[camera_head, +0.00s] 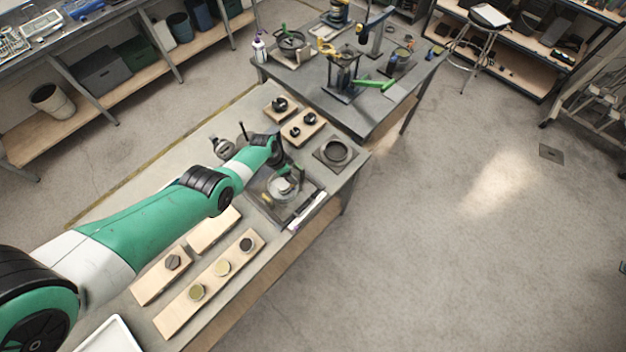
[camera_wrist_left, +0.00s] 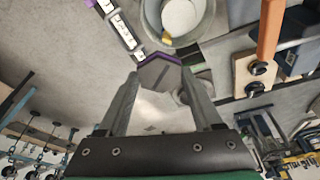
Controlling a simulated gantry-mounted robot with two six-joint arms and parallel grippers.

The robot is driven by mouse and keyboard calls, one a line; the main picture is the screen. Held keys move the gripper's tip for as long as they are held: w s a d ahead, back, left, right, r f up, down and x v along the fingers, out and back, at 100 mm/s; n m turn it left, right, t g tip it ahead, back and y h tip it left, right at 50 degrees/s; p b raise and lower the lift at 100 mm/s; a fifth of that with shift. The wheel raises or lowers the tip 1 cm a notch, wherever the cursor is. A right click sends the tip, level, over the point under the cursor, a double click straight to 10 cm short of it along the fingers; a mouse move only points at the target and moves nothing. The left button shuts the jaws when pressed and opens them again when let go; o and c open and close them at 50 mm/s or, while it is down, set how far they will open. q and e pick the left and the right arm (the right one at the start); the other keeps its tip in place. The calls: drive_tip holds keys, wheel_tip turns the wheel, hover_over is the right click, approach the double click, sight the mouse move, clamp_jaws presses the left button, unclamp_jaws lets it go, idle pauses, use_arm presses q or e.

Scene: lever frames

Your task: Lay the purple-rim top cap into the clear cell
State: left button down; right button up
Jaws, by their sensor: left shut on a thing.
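In the left wrist view, my left gripper (camera_wrist_left: 165,85) is shut on the purple-rim top cap (camera_wrist_left: 158,73), a flat grey piece with a purple edge, held between the fingertips. The round clear cell (camera_wrist_left: 179,18) shows just beyond the cap, with a small yellow bit at its rim. In the head view, the cell (camera_head: 281,190) sits on a dark square base on the near bench. My left gripper (camera_head: 284,166) is over the cell's far side, partly hidden by its own wrist. I cannot clearly make out the cap there. The right gripper is not in view.
A white bar with purple ends (camera_head: 308,212) lies along the bench edge beside the cell. A dark round fixture (camera_head: 335,152) stands behind it. Wooden boards with several round pieces (camera_head: 222,268) lie nearer. Small wooden blocks (camera_head: 303,127) with black parts stand farther back.

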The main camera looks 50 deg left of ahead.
use_arm(q)
drive_tip(key=n, duration=0.1)
hover_over(283, 183)
drive_tip(key=s, duration=0.1)
drive_tip(key=shift+f+b, duration=4.35)
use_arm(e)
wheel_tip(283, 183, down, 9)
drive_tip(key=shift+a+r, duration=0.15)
use_arm(q)
drive_tip(key=shift+f, duration=0.15)
unclamp_jaws()
